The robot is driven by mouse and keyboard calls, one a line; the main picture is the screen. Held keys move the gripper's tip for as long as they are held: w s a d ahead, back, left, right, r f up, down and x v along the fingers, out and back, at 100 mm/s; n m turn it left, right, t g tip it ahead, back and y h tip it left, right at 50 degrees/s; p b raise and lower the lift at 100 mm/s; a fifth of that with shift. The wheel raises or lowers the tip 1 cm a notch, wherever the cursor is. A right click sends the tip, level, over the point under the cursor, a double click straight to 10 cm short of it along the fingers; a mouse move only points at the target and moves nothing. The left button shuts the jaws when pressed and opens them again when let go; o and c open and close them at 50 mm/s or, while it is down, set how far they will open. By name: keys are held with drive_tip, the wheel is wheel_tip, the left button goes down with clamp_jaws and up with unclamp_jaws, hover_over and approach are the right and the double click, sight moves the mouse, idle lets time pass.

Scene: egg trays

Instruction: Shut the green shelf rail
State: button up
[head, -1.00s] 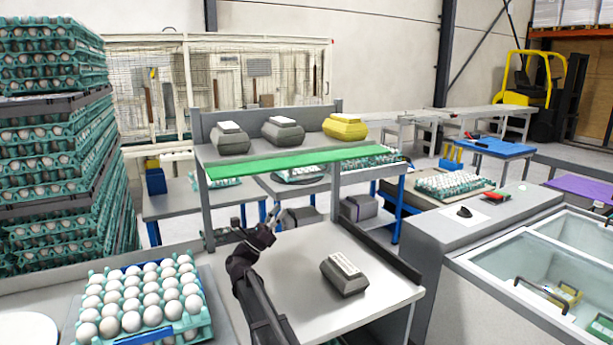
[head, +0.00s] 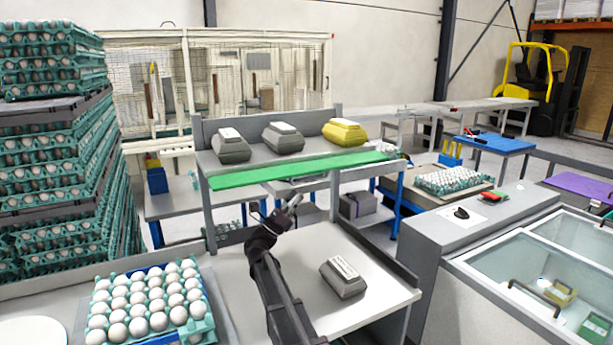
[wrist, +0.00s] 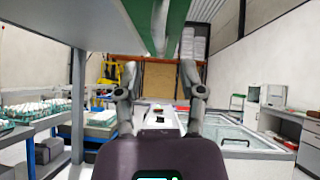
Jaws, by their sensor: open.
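The green shelf rail (head: 290,168) is a long flat strip along the front edge of the grey raised shelf (head: 203,160). In the wrist view the green rail (wrist: 174,22) runs overhead, above and beyond my fingers. My gripper (head: 291,206) is below the rail, near the middle of its length, above the bench. In the wrist view my gripper (wrist: 159,80) has its two fingers wide apart with nothing between them. I see no contact between the fingers and the rail. The rail's attachment to the shelf cannot be made out.
Two grey cartons (head: 233,146) and a yellow carton (head: 344,133) sit on the shelf. Another grey carton (head: 343,277) lies on the bench (head: 385,287). A full egg tray (head: 208,325) is at front left. The shelf's right post (head: 334,203) stands beside my gripper.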

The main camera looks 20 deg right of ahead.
sight(307, 181)
drive_tip(key=shift+p+x, duration=1.85)
drive_tip(key=shift+x, duration=1.15)
clamp_jaws()
